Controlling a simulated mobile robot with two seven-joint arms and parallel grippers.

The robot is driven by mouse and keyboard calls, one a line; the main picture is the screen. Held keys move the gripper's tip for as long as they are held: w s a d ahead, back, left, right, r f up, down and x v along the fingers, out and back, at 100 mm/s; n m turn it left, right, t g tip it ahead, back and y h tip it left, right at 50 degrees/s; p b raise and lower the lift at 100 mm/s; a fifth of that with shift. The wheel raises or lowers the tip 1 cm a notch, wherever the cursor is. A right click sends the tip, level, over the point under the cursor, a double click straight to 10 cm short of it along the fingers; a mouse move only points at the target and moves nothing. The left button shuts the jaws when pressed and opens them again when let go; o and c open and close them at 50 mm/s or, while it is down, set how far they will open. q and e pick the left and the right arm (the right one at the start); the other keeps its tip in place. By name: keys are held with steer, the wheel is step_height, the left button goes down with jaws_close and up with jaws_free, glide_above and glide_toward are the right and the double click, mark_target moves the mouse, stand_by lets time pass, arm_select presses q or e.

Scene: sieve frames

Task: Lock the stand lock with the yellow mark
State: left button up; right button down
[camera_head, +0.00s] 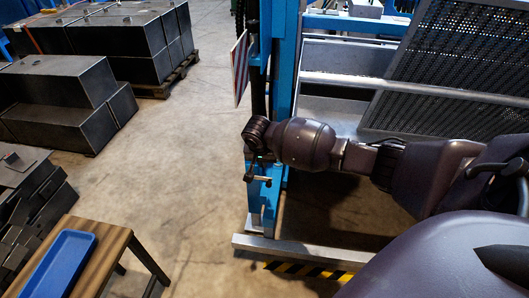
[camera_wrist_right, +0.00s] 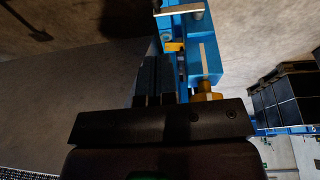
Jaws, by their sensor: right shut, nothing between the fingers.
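The stand lock on the blue post shows in the head view as a small lever (camera_head: 262,180) with a dark end, at the lower part of the post. In the right wrist view a pale metal handle (camera_wrist_right: 180,9) sits at the top, with a small yellow mark (camera_wrist_right: 174,46) on the blue bracket below it. My right gripper (camera_head: 256,164) is at the post, just above the lever in the head view. Its dark fingers (camera_wrist_right: 158,75) are shut and empty, close beside the blue bracket. Whether they touch it I cannot tell. My left gripper is out of view.
A brass-coloured fitting (camera_wrist_right: 207,92) sits beside the fingers. The blue post (camera_head: 281,65) carries a red-and-white striped plate (camera_head: 241,68). A perforated metal screen (camera_head: 455,70) stands at right. A wooden table with a blue tray (camera_head: 58,264) is lower left. Floor left of the post is clear.

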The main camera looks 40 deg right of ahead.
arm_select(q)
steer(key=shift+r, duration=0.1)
arm_select(e)
steer(key=shift+w+d+r, duration=0.15)
steer(key=shift+w+r, duration=0.1)
steer(key=b, duration=0.2)
glide_toward(268, 182)
steer(key=b+x, duration=0.3)
steer(key=x, duration=0.3)
steer(key=shift+d+r+b, duration=0.1)
steer(key=shift+b, duration=0.25)
steer(key=shift+d+f+b, duration=0.1)
steer(key=shift+f+b, duration=0.3)
steer(key=shift+f, duration=0.25)
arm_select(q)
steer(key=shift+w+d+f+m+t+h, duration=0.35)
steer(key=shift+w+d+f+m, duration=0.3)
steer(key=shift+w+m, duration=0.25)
arm_select(e)
steer(key=shift+w, duration=0.1)
steer(key=shift+r, duration=0.1)
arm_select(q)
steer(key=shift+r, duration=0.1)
